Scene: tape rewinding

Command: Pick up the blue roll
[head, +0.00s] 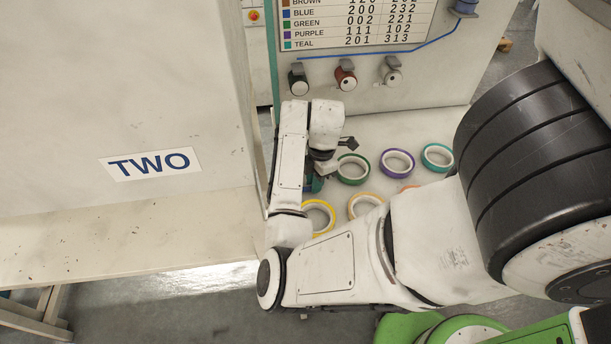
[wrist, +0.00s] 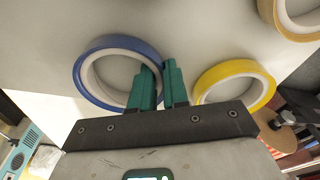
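The blue roll (wrist: 87,84) is a ring of blue tape with a pale core, at the left of the wrist view. My gripper (wrist: 161,72) has two teal fingers at the roll's right side. The left finger is inside the ring and the right finger is outside, with the roll's wall between them. The gap between the fingers is narrow, about the wall's thickness, so they look shut on it. In the head view my arm hides the blue roll, and only a bit of my gripper (head: 314,184) shows. I cannot tell whether the roll is off the table.
A yellow roll (wrist: 267,92) lies close right of my gripper; a tan roll (wrist: 294,26) lies beyond it. Green (head: 352,181), purple (head: 383,164) and teal (head: 425,157) rolls stand along the back of the white table. A tall panel marked TWO (head: 70,90) rises at the left.

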